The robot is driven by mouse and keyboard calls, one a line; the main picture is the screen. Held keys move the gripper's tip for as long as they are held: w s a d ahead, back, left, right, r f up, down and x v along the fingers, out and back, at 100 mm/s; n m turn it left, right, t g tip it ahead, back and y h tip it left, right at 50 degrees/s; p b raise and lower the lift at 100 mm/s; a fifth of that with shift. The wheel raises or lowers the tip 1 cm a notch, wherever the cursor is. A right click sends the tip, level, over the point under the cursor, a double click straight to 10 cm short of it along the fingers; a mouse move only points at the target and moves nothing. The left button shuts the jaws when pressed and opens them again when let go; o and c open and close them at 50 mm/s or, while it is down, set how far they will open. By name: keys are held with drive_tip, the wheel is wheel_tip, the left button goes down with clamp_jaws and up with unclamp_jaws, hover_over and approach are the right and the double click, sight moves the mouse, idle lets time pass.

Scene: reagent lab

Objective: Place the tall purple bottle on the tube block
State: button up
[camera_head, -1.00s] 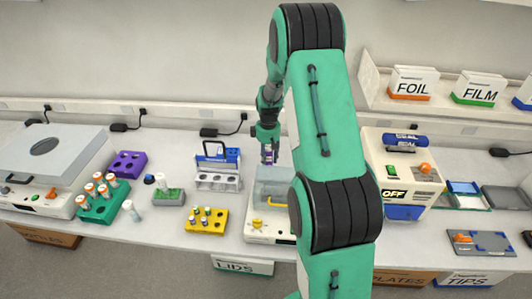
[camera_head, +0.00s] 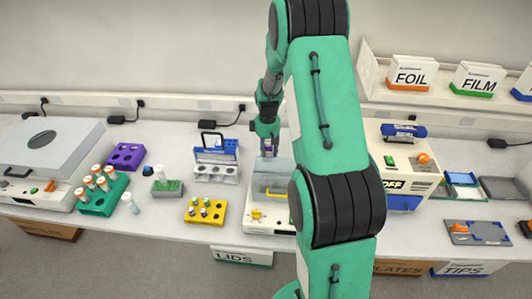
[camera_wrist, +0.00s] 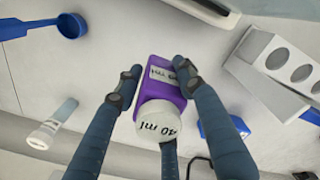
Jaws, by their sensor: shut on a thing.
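The tall purple bottle (camera_wrist: 168,78), with a white cap reading 40 ml, sits between the two fingers of my gripper (camera_wrist: 160,82) in the wrist view. My gripper is shut on it. In the head view the gripper (camera_head: 267,138) points down and holds the bottle (camera_head: 268,148) above the back of the grey-lidded device. I cannot tell for sure which holder is the tube block. A purple holed block (camera_head: 126,157), a green block with orange-capped tubes (camera_head: 103,196) and a yellow block with small vials (camera_head: 205,211) stand to the left.
The grey-lidded device (camera_head: 270,190) is below the gripper. A white rack (camera_head: 216,173) with a blue part stands just left of it. A small grey-green block (camera_head: 166,189) carries a white-capped item. My arm hides part of the bench's middle. Bare bench lies between the blocks.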

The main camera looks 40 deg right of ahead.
drive_tip(key=shift+w, duration=0.1)
drive_tip(key=w+a+r+p, duration=0.3)
drive_tip(key=w+r+p, duration=0.3)
drive_tip(key=w, duration=0.4)
wheel_tip(320, 180, up, 4)
drive_tip(key=p, duration=0.5)
hover_over(226, 142)
drive_tip(key=shift+s+r, duration=0.15)
drive_tip(key=shift+f+p, duration=0.45)
drive_tip(key=shift+f, duration=2.7)
drive_tip(key=shift+f, duration=0.1)
drive_tip(key=shift+f, duration=1.75)
